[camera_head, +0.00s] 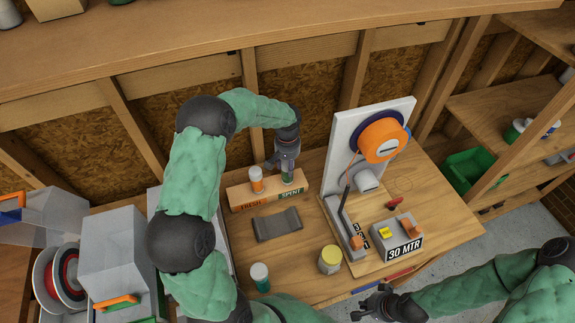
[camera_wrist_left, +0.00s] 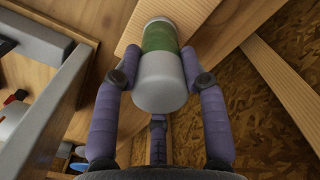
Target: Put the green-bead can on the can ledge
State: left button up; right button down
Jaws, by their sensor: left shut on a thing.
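The green-bead can (camera_wrist_left: 159,38) has a green band between pale grey ends. My left gripper (camera_head: 287,166) is shut on it, with a finger on each side in the left wrist view. In the head view the can (camera_head: 287,177) is upright at the SPENT end of the wooden can ledge (camera_head: 240,198). The ledge also shows beyond the can in the left wrist view (camera_wrist_left: 208,14). I cannot tell whether the can's base touches the ledge. My right gripper (camera_head: 372,303) is low at the bench's front right, away from the can; its finger opening is unclear.
An orange can (camera_head: 256,180) stands on the ledge's FRESH end, just left of the held can. A grey mat (camera_head: 278,224), a white-capped dark green can (camera_head: 260,278) and a yellow-labelled jar (camera_head: 330,260) are in front. A white-panelled spool machine (camera_head: 345,140) stands right.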

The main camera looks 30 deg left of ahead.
pick_arm(q)
jog(key=shift+f, duration=0.2)
jog(key=o, duration=1.2)
jog(key=shift+r, duration=0.15)
notch_tip(320, 180, up, 12)
jog(key=shift+r+p, duration=0.1)
jog(key=shift+p, duration=0.3)
